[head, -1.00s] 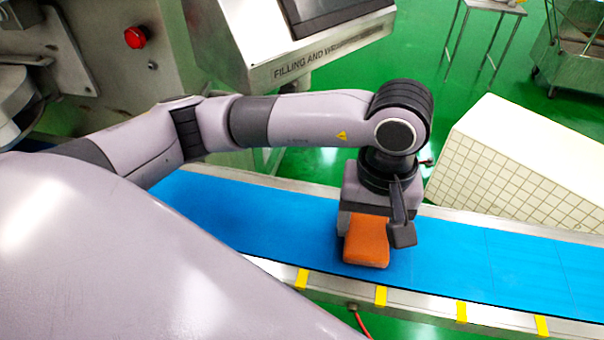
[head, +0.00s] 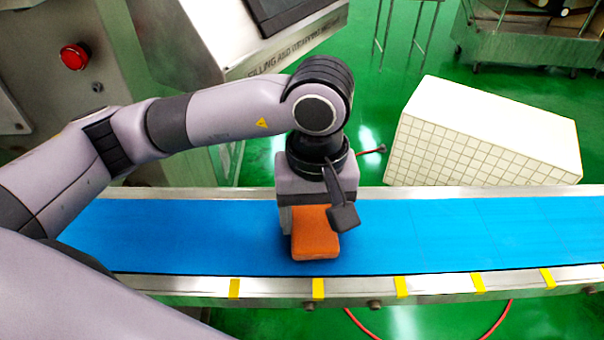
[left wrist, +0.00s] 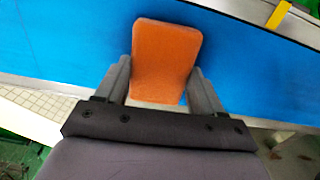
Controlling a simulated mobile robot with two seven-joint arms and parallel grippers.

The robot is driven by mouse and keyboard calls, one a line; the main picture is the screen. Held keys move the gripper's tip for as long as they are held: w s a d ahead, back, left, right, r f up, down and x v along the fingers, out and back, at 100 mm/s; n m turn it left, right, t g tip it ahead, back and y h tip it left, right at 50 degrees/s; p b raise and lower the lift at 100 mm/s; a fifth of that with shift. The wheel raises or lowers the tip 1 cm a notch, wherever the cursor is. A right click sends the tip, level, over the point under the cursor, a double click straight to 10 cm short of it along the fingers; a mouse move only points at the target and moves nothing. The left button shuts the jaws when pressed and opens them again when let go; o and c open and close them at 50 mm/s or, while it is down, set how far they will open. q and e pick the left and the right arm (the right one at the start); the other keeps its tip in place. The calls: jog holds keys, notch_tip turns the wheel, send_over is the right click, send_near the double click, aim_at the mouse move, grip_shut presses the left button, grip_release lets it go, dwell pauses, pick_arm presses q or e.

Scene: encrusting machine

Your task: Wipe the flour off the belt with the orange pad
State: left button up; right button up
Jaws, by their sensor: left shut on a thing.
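The orange pad (head: 315,232) is over the blue belt (head: 430,235), near the middle of the head view. My left gripper (head: 312,210) points down and is shut on the pad. In the left wrist view the pad (left wrist: 166,60) sits between the two grey fingers of my left gripper (left wrist: 160,88). I cannot tell whether the pad touches the belt. No flour can be made out on the visible belt (left wrist: 75,45). My right gripper is not in view.
A metal machine with a red button (head: 74,57) stands behind the belt at left. A white tiled block (head: 480,140) stands behind the belt at right. Yellow tabs (head: 318,289) line the belt's near metal edge. The belt's right stretch is clear.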

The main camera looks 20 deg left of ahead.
pick_arm(q)
jog(key=r, duration=0.3)
jog(key=shift+d+p, duration=0.3)
jog(key=shift+p, duration=0.05)
jog(key=shift+r+p, duration=1.1)
jog(key=shift+r, duration=1.3)
jog(key=shift+w+a, duration=0.1)
jog(key=shift+a, duration=0.1)
